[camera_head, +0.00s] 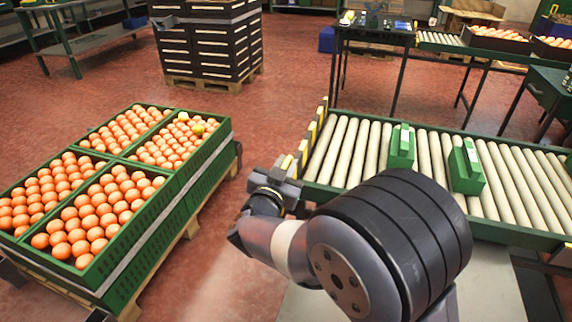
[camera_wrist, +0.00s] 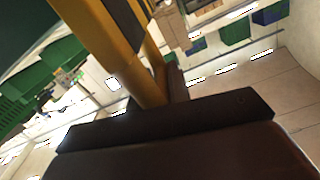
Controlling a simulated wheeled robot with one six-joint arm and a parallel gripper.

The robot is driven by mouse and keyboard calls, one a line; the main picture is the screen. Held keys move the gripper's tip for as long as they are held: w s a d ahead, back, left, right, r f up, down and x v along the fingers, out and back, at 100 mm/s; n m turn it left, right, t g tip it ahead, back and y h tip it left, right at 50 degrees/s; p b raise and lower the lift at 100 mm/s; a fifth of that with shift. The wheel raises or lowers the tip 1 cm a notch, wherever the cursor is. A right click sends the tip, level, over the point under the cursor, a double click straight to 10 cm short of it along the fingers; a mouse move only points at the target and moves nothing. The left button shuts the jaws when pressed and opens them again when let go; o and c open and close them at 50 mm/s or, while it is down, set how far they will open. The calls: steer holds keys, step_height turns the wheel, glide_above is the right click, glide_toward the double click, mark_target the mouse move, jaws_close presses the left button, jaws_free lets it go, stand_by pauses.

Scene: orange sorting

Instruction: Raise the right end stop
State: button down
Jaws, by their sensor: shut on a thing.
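A roller conveyor (camera_head: 456,142) stands right of centre, with several yellow-faced upright pieces (camera_head: 319,114) along its left end. My gripper (camera_head: 288,165) is at the near corner of that end, beside the nearest yellow pieces. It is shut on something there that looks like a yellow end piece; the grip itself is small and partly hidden. In the wrist view, yellow bars (camera_wrist: 130,50) run down to a dark crossbar (camera_wrist: 170,120). I cannot tell from that view where the held piece ends or how high it sits.
Two green blocks (camera_head: 402,146) (camera_head: 466,167) stand on the rollers. Green crates (camera_head: 150,226) of oranges sit on a pallet at left. A stack of dark crates (camera_head: 210,45) stands behind. Red floor between is clear.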

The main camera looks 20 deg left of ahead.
steer(key=shift+a+r, duration=0.15)
steer(key=shift+r, duration=0.25)
steer(key=c, duration=1.6)
jaws_free()
steer(key=shift+c, duration=0.2)
steer(key=shift+o, duration=1.4)
steer(key=shift+f, duration=0.15)
steer(key=shift+s, duration=0.1)
steer(key=s+d+p, duration=0.1)
steer(key=s+p, duration=0.1)
steer(key=s, duration=0.8)
steer(key=shift+s+d, duration=0.15)
steer(key=shift+s, duration=0.2)
steer(key=shift+w, duration=0.15)
steer(key=w, duration=0.3)
steer(key=w+b, duration=0.1)
steer(key=w, duration=0.3)
steer(key=w+a+b, duration=0.1)
steer(key=w, duration=0.2)
steer(key=shift+w+f, duration=0.35)
steer(key=shift+w, duration=0.05)
steer(key=shift+s+f+b, duration=0.15)
steer(key=shift+f+b, duration=0.45)
steer(key=shift+b, duration=0.25)
